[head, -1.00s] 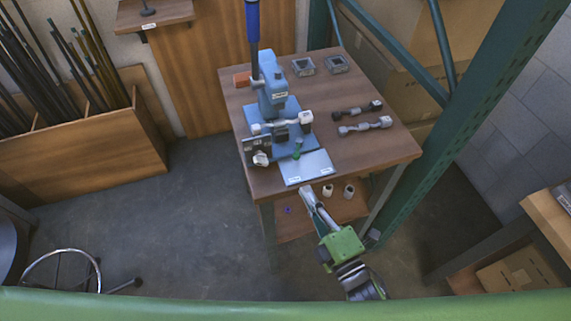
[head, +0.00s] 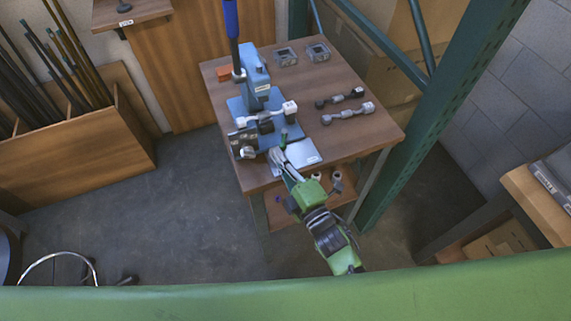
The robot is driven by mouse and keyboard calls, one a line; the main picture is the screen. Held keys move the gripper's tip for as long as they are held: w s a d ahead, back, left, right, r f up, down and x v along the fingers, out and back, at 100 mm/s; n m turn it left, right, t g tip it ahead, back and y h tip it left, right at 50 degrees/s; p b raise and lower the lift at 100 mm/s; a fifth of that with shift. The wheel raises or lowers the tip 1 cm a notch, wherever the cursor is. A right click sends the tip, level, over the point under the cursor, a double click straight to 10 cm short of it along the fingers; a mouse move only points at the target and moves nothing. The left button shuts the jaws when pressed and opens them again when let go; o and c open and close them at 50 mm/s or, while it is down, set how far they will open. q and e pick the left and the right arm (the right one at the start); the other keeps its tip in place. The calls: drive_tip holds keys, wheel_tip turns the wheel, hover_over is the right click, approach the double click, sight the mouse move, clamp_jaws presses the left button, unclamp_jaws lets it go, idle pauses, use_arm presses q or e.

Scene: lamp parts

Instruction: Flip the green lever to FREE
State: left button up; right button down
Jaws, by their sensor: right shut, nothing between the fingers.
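The small green lever (head: 284,136) stands at the front of the blue press (head: 254,85) on the wooden table. Below it a pale grey plate (head: 304,154) lies at the table's front edge. My right gripper (head: 275,153) is shut and empty. Its tips are over the left part of the plate, just in front of the green lever and slightly left of it. I cannot tell whether they touch anything. The lever's label is too small to read. My left gripper is not in view.
The press has a tall blue handle (head: 231,20). A green rack post (head: 440,110) rises close to the table's right. White cylinders sit on the lower shelf.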

drive_tip(key=shift+w+a, duration=0.1)
drive_tip(key=shift+w, duration=0.2)
